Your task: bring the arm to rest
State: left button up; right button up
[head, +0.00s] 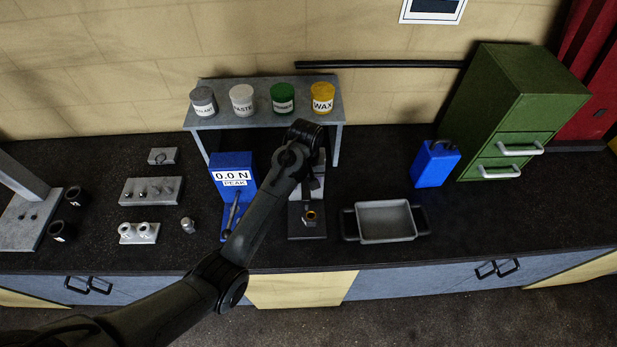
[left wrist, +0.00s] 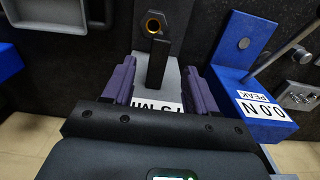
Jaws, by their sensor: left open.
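My left arm comes in from the lower left of the head view, and its wrist end (head: 303,135) is over the bench, partly covering a grey-based stand. In the left wrist view my left gripper (left wrist: 160,88) is open. Nothing is visibly held. A white label, partly hidden by the gripper body, shows between the fingers. My right gripper is in neither view.
A blue force gauge (head: 232,178) reading 0.0 N stands beside my arm. A shelf (head: 265,115) with several labelled tubs is behind. A grey tray (head: 386,222), a blue container (head: 434,164) and a green cabinet (head: 515,110) are to the right. Metal fittings (head: 150,191) lie left.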

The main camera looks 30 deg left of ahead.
pick_arm(q)
jog(key=s+f+m+t, duration=0.15)
jog(key=s+f, duration=0.25)
jog(key=s, duration=0.5)
jog(key=s+f+m, duration=0.3)
jog(key=s, duration=0.5)
jog(key=s+d+r+m+t, duration=0.1)
jog(key=s+d+r+m, duration=0.1)
jog(key=s, duration=0.5)
jog(key=s+d+r+m+t, duration=0.1)
jog(key=s+d+r+m, duration=0.1)
jog(key=s, duration=0.5)
jog(key=shift+s+r, duration=0.15)
jog(key=shift+r, duration=0.25)
